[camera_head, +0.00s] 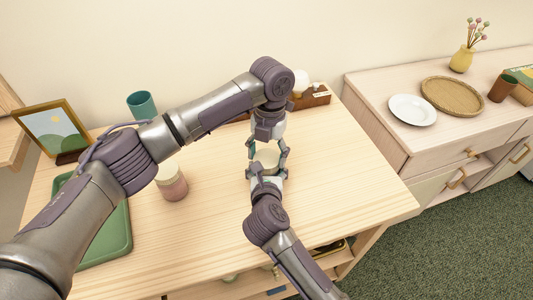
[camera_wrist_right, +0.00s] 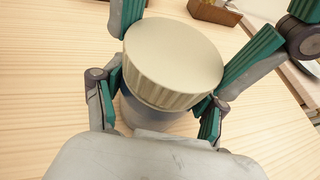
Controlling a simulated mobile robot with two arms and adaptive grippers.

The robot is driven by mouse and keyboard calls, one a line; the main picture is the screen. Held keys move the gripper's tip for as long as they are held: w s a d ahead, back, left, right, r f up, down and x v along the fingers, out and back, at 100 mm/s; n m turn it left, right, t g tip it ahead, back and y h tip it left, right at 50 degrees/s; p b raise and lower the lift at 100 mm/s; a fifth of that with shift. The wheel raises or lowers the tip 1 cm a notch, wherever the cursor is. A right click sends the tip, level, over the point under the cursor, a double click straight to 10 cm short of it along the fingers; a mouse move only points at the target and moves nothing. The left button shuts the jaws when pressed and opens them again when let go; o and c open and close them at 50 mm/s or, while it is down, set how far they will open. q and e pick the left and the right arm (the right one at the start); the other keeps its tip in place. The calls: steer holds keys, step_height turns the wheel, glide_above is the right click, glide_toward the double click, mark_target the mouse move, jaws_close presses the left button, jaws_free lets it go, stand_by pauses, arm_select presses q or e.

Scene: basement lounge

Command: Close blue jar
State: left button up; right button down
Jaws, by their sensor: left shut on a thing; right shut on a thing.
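The blue jar (camera_wrist_right: 150,115) stands on the wooden table, its bluish body showing below a wide cream lid (camera_wrist_right: 172,55) with a ribbed side. The lid also shows in the head view (camera_head: 267,157). The lid sits on the jar's top; I cannot tell how tightly. My right gripper (camera_wrist_right: 160,112) comes from the front and is shut on the jar body, one finger on each side. My left gripper (camera_head: 267,148) reaches down from above and behind, shut on the lid, its teal pads at the lid's sides. Much of the jar is hidden by the lid and fingers.
A pink jar with a cream lid (camera_head: 172,184) stands to the left. A green tray (camera_head: 118,243), a picture frame (camera_head: 50,132) and a teal cup (camera_head: 142,105) are farther left. A wooden box (camera_head: 314,97) is at the back. The table's right side is clear.

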arm_select(q)
steer(key=m, duration=0.3)
steer(key=shift+m, duration=0.4)
steer(key=o, duration=0.8)
steer(key=shift+o, duration=0.2)
step_height(320, 180, up, 12)
steer(key=w, duration=0.1)
steer(key=shift+d, duration=0.45)
arm_select(e)
jaws_free()
steer(key=shift+s, duration=0.15)
